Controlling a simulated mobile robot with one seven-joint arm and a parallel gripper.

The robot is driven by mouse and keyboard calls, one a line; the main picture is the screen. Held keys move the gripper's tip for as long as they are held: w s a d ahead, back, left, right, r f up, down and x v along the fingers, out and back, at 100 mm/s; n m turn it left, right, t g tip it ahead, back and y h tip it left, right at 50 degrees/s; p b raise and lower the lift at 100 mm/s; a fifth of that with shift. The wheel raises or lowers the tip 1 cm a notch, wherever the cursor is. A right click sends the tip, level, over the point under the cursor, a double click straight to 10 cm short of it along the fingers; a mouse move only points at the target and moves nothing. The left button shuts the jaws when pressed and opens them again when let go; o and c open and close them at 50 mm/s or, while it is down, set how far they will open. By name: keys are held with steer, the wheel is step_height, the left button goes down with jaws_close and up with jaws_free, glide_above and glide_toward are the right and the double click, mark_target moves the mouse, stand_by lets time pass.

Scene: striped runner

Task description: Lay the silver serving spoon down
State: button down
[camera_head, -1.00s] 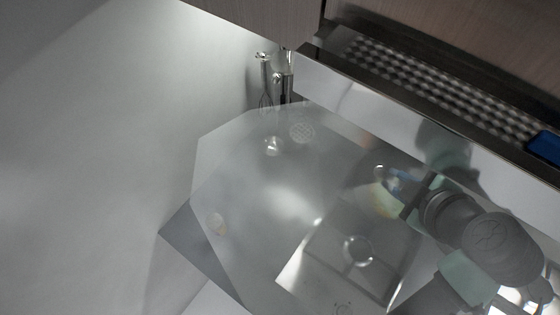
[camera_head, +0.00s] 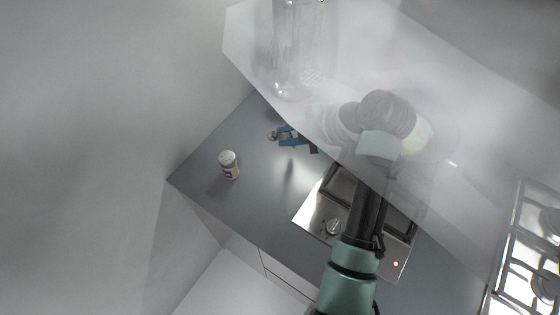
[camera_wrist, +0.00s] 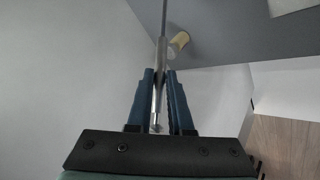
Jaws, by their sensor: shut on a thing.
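My gripper (camera_head: 284,137) has blue fingers and is at the upper middle of the head view, over the grey counter (camera_head: 215,145). In the wrist view the fingers (camera_wrist: 160,73) are shut on the silver serving spoon (camera_wrist: 163,20). Its thin handle runs up between them and out at the top edge, so its far end is cut off. In the head view a small shiny piece at the fingertips may be part of the spoon. I cannot tell whether the spoon touches the counter.
A white-capped jar (camera_head: 229,165) stands on the counter left of my gripper; the wrist view shows it beyond the spoon (camera_wrist: 178,43). A steel hob (camera_head: 312,215) lies below my arm. A translucent panel (camera_head: 450,130) covers part of the head view. Counter around the jar is clear.

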step_height(320, 180, down, 6)
steer(key=p, duration=0.1)
steer(key=shift+f+p, duration=0.2)
steer(key=shift+p, duration=0.1)
steer(key=shift+w+f, duration=0.1)
steer(key=c, duration=0.8)
jaws_free()
steer(key=b+v, duration=0.3)
steer(key=v, duration=0.9)
